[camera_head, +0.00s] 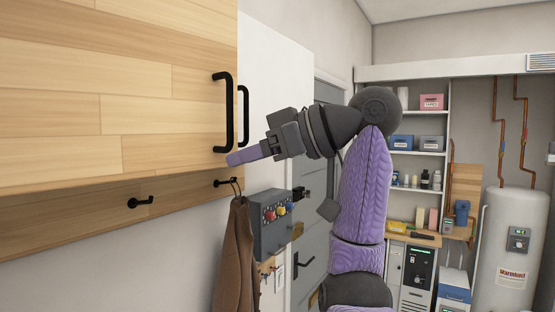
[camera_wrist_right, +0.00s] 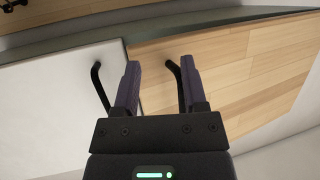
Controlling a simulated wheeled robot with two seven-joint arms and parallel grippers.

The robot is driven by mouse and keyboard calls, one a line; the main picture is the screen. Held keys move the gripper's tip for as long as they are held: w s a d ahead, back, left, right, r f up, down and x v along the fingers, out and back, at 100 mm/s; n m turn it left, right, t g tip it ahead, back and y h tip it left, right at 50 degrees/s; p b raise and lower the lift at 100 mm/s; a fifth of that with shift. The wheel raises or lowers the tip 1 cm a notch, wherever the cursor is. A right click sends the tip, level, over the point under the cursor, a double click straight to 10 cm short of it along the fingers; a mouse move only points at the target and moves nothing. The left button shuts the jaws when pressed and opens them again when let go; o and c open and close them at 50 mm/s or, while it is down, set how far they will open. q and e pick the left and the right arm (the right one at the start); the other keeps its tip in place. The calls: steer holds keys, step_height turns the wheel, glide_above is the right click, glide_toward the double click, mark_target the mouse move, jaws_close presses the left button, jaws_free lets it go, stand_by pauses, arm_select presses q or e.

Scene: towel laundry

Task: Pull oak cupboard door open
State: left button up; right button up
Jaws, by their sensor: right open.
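The oak cupboard door (camera_head: 110,85) fills the upper left of the head view and looks shut. Its black bar handle (camera_head: 223,112) is upright near the door's right edge. A second black handle (camera_head: 243,118) is just right of it. My right gripper (camera_head: 240,157) is just below the handles, fingers pointing left. In the right wrist view, my right gripper (camera_wrist_right: 161,75) is open and empty. The oak door (camera_wrist_right: 245,75) is behind it; one handle (camera_wrist_right: 174,72) shows beside the right finger, partly hidden. The other handle (camera_wrist_right: 98,88) is outside the left finger, against a white panel (camera_wrist_right: 60,90).
Below the cupboard, a wooden rail (camera_head: 95,215) carries black hooks (camera_head: 140,202) and a brown garment (camera_head: 236,255). A grey box (camera_head: 270,222) with coloured knobs is on the wall below my right gripper. Shelves and a water heater (camera_head: 512,250) stand farther right.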

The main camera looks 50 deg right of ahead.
steer(key=s, duration=0.2)
steer(key=s+d, duration=0.1)
steer(key=s, duration=0.1)
steer(key=shift+s+d+r, duration=0.1)
steer(key=shift+s, duration=0.2)
